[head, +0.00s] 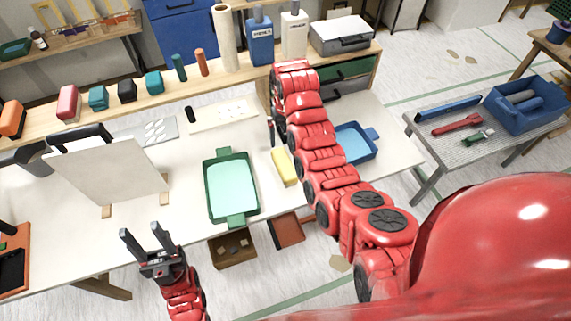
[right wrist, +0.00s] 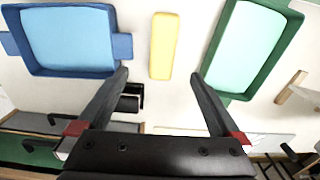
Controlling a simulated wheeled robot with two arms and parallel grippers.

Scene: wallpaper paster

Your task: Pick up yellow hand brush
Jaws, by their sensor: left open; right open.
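The yellow hand brush (head: 285,168) lies on the white table between the green tray (head: 231,190) and the blue tray (head: 356,142), partly beside my right arm. In the right wrist view the yellow brush (right wrist: 163,45) shows as a plain yellow bar just beyond my open right fingertips. My right gripper (right wrist: 158,74) is open and empty, with the brush lined up between its fingers but apart from them. In the head view my arm mostly hides that gripper. My left gripper (head: 141,232) is open and empty at the table's front edge.
In the right wrist view the blue tray (right wrist: 72,42) and green tray (right wrist: 245,48) flank the brush. A white board (head: 108,178) stands left. A shelf with bottles and a paper roll (head: 225,38) runs behind. A side table with a blue bin (head: 525,105) stands right.

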